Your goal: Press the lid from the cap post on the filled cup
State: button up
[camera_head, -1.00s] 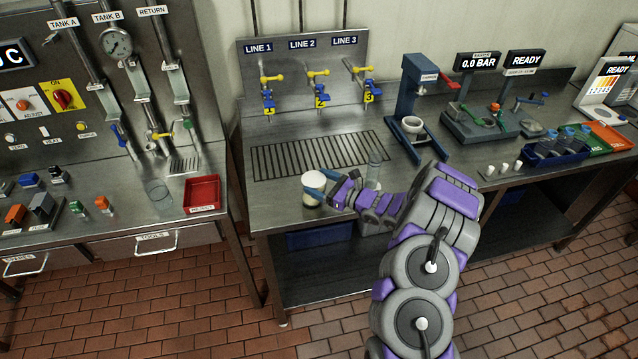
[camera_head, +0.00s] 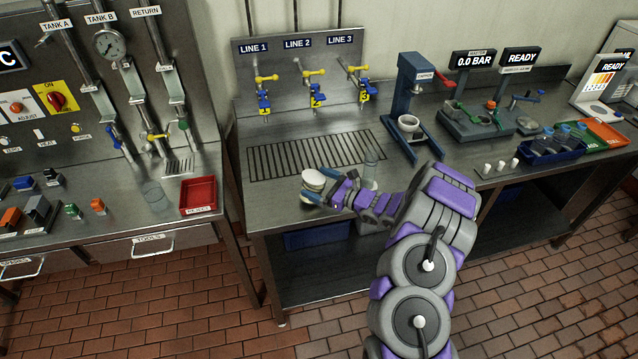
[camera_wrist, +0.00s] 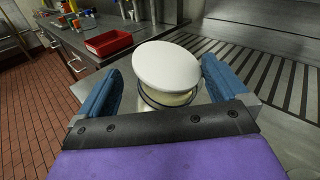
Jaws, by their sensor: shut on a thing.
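A round white lid (camera_wrist: 167,65) sits tilted over the cream-coloured cup (camera_wrist: 172,97) in the wrist view. A dark rim ring of the cup shows below the lid's near edge, so the lid does not lie flat on it. In the head view the lid (camera_head: 313,178) and the cup (camera_head: 309,189) stand on the bench in front of the drain grate. My gripper (camera_head: 317,186) reaches in from the right with blue fingers on either side. In the wrist view my gripper (camera_wrist: 163,80) is shut on the lid; exact finger contact is hard to see.
A clear glass (camera_head: 371,160) stands close behind my wrist. The slotted drain grate (camera_head: 270,160) lies behind the cup. A blue press stand (camera_head: 412,105) is to the right. A red tray (camera_head: 198,194) is on the left bench, across a gap.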

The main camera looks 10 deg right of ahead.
jog(key=shift+o, duration=0.8)
jog(key=shift+s+a+f, duration=0.15)
jog(key=shift+f, duration=0.25)
jog(key=shift+s+d+r, duration=0.1)
jog(key=shift+s+d, duration=0.1)
jog(key=shift+d, duration=0.1)
jog(key=p+v, duration=0.2)
jog(key=v, duration=1.4)
jog(key=shift+d+r, duration=0.3)
jog(key=shift+d, duration=0.1)
jog(key=shift+s, duration=0.1)
